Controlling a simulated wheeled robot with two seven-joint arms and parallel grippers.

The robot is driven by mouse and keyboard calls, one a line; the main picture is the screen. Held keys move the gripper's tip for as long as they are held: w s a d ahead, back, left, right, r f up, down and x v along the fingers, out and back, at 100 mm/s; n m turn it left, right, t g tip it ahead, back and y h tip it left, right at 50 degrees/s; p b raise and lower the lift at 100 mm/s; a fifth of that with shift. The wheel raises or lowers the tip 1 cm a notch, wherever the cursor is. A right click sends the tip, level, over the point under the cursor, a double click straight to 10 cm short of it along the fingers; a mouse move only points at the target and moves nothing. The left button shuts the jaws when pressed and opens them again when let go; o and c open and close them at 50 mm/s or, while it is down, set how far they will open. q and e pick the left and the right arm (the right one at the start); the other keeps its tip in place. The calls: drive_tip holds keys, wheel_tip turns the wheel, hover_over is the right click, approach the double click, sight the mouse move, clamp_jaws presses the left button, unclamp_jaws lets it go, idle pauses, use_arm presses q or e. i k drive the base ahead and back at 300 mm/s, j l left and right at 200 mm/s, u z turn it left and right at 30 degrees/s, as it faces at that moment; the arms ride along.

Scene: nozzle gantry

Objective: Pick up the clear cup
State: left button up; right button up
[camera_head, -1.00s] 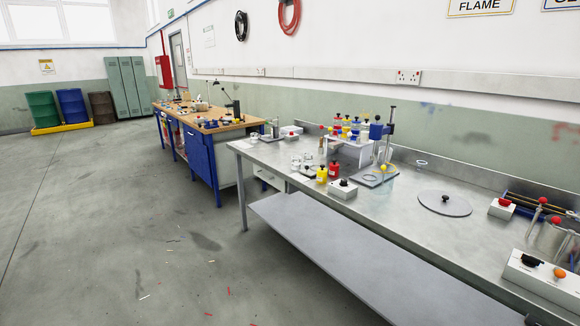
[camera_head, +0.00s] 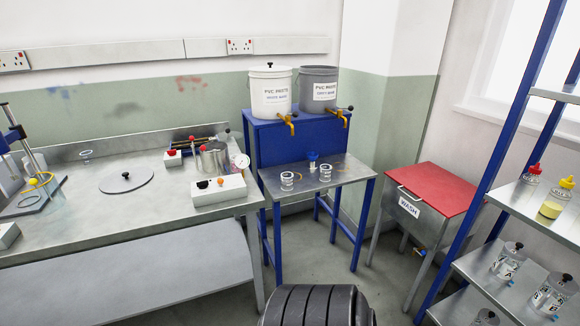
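Two small clear cups stand on the low metal table with blue legs: a left clear cup (camera_head: 287,181) and a right clear cup (camera_head: 325,172). Both look upright, with dark markings too small to read. Labelled clear jars (camera_head: 508,262) also stand on the shelf at the right. I cannot tell which clear vessel the task names. Neither of my grippers is in view.
White (camera_head: 270,92) and grey (camera_head: 318,90) buckets with brass taps stand on a blue stand behind the low table (camera_head: 345,172). A red-lidded wash bin (camera_head: 432,190) and blue-framed shelves are right. A steel bench (camera_head: 110,215) fills the left.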

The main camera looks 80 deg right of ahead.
sight(325, 173)
drive_tip(key=z, duration=2.75)
